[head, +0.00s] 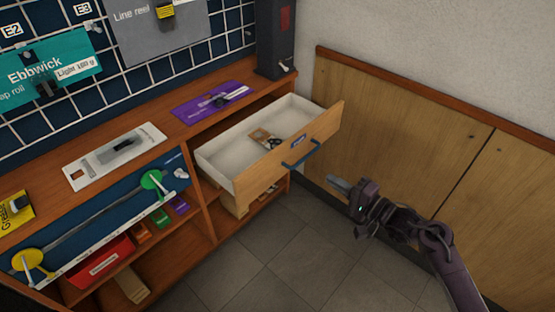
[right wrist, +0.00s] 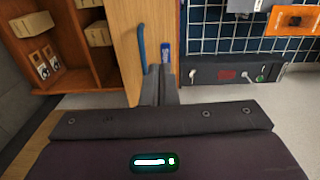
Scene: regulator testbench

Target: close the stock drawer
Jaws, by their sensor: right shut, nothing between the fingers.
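The stock drawer (head: 225,155) is pulled out from the bench in the head view, with a wooden front (head: 265,160) and a blue bar handle (head: 300,153). A few small items (head: 265,138) lie inside it. My right gripper (head: 333,181) is shut and empty, to the right of the drawer front and a little below the handle, apart from it. In the right wrist view the shut fingers (right wrist: 159,80) point toward the drawer front (right wrist: 128,45), with the blue handle (right wrist: 141,45) just beyond them. My left gripper is not in view.
The bench top (head: 150,120) carries a purple card (head: 212,102) and a white card (head: 113,155). Open shelves with a red box (head: 100,262) are below. A dark post (head: 277,40) stands behind the drawer. A wood-panelled wall (head: 390,125) lies to the right; the grey floor (head: 290,260) is clear.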

